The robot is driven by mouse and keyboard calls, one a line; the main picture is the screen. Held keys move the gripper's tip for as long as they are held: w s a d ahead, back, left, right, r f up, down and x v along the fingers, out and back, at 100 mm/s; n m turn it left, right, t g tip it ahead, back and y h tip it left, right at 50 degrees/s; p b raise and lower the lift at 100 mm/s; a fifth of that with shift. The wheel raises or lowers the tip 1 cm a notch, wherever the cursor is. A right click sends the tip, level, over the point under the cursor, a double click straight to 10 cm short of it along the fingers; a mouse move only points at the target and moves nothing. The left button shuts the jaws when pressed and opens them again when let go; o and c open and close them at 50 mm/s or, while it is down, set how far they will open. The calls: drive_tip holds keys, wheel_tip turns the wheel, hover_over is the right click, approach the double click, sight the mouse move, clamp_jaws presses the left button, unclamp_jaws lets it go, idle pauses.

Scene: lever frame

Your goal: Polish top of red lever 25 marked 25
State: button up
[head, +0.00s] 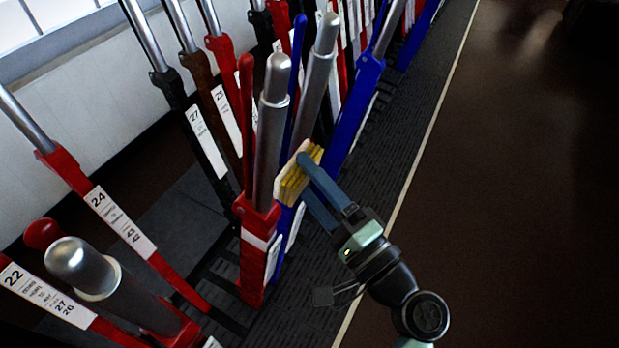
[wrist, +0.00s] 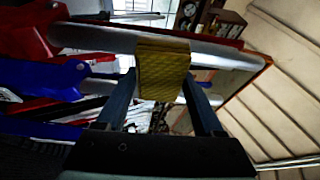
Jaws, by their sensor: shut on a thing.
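My gripper (head: 312,172) is shut on a yellow sponge-like pad (head: 296,178); the pad also shows in the wrist view (wrist: 162,72) between the fingers. A red lever (head: 262,215) with a silver handle (head: 271,130) leans forward just left of the pad; its number is not readable from here. In the wrist view the pad overlaps a silver handle (wrist: 100,38) with a red base (wrist: 25,30). I cannot tell whether pad and handle touch. The pad is beside the lower handle in the head view, well below the handle's rounded top.
A blue lever (head: 352,105) stands close behind the pad. Red levers marked 24 (head: 120,220) and 22 (head: 45,295), a black lever marked 27 (head: 185,110) and a brown lever (head: 205,85) stand to the left. The dark floor (head: 510,190) at right is clear.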

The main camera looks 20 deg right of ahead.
drive_tip(key=shift+w+a+r, duration=0.2)
drive_tip(key=shift+w+a, duration=0.4)
drive_tip(key=shift+w, duration=0.15)
drive_tip(key=shift+s+d+r+p, duration=0.1)
drive_tip(key=shift+s+r+p, duration=0.05)
drive_tip(key=shift+r+p, duration=0.45)
drive_tip(key=shift+s+d+r+p, duration=0.15)
drive_tip(key=shift+r+p, duration=0.3)
drive_tip(key=shift+r, duration=0.3)
drive_tip(key=shift+s+d+r+p, duration=0.1)
drive_tip(key=shift+s+r+p, duration=0.05)
drive_tip(key=shift+r+p, duration=0.45)
drive_tip(key=shift+w, duration=0.1)
drive_tip(key=shift+b, duration=0.3)
drive_tip(key=f+b, duration=0.2)
drive_tip(key=w+a+f+b, duration=0.1)
drive_tip(key=f+b, duration=0.1)
drive_tip(key=shift+r, duration=0.1)
drive_tip(key=s+d+f+b, duration=0.1)
drive_tip(key=s+d, duration=0.2)
drive_tip(key=s, duration=0.1)
drive_tip(key=shift+s+d+b, duration=0.35)
drive_tip(key=shift+d+b, duration=0.05)
